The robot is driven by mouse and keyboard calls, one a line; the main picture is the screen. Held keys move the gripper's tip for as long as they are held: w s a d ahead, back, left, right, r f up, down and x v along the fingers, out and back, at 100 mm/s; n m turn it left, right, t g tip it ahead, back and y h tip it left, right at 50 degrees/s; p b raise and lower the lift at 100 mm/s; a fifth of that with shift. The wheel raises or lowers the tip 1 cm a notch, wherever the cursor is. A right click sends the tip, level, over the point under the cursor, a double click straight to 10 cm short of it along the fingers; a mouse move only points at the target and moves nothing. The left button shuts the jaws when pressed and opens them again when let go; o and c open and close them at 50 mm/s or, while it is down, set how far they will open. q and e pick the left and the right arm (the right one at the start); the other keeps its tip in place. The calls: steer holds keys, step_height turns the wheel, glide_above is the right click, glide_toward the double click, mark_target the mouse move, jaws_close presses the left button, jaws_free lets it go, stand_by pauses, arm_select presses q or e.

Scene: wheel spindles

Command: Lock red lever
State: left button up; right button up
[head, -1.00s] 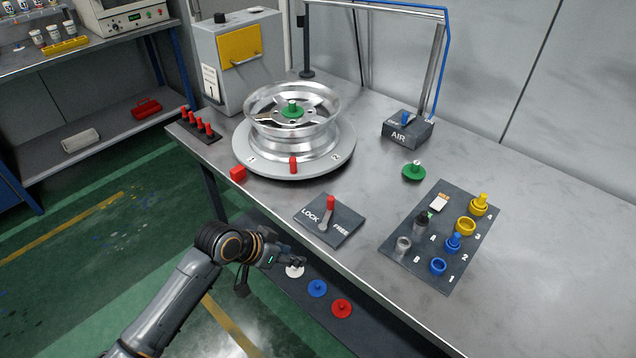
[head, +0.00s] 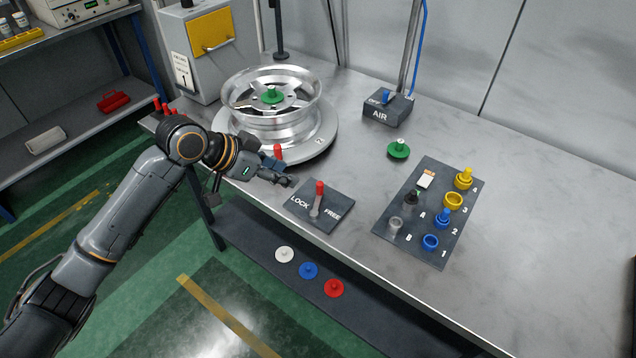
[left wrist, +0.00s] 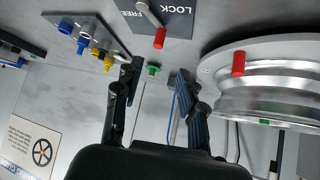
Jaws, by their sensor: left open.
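The red lever (head: 318,193) stands on a dark plate (head: 333,217) marked LOCK on its left and FREE on its right. It stands roughly upright between the two words, near the plate's middle. It also shows in the left wrist view, with its red tip (left wrist: 159,39) near the top. My left gripper (head: 288,182) is just left of the lever, apart from it, over the table's front edge. In the left wrist view its two fingers (left wrist: 157,78) are spread with nothing between them. My right gripper is not in view.
A silver wheel (head: 270,105) sits on a round turntable (head: 316,146) behind the gripper, with a red peg on its near rim. A panel of knobs (head: 428,210) lies right of the lever. An AIR box (head: 388,108) stands farther back. The table's right side is clear.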

mark_target(317, 184)
arm_select(q)
steer(key=p+x, duration=0.1)
steer(key=x, duration=1.2)
steer(key=shift+s, duration=0.1)
steer(key=shift+c, duration=0.2)
jaws_close()
